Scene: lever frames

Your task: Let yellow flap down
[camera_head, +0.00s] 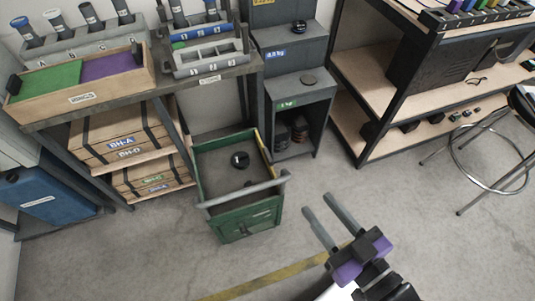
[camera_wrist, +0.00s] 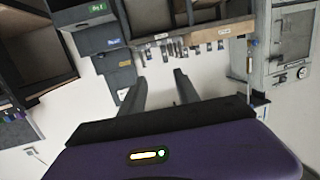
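A green open-topped bin cart (camera_head: 250,228) stands on the floor at the middle of the head view. A narrow yellow strip (camera_head: 264,156) runs along the top of its right side. It may be the yellow flap's edge, but I cannot tell its angle. A grey bar (camera_head: 243,190) crosses the cart's near end. A small black round object lies inside the cart. My gripper (camera_head: 317,202) is right of the cart's near end, apart from it in the picture. Its two fingers are spread with nothing between them. They also show empty in the wrist view (camera_wrist: 161,82), where the cart is not identifiable.
A workbench (camera_head: 50,122) with trays and wooden boxes stands left of the cart. Grey stepped shelving (camera_head: 305,92) is behind it. A black-framed shelf (camera_head: 372,142) and a stool (camera_head: 492,190) stand at the right. Open floor (camera_head: 150,255) lies in front, with a yellow floor line.

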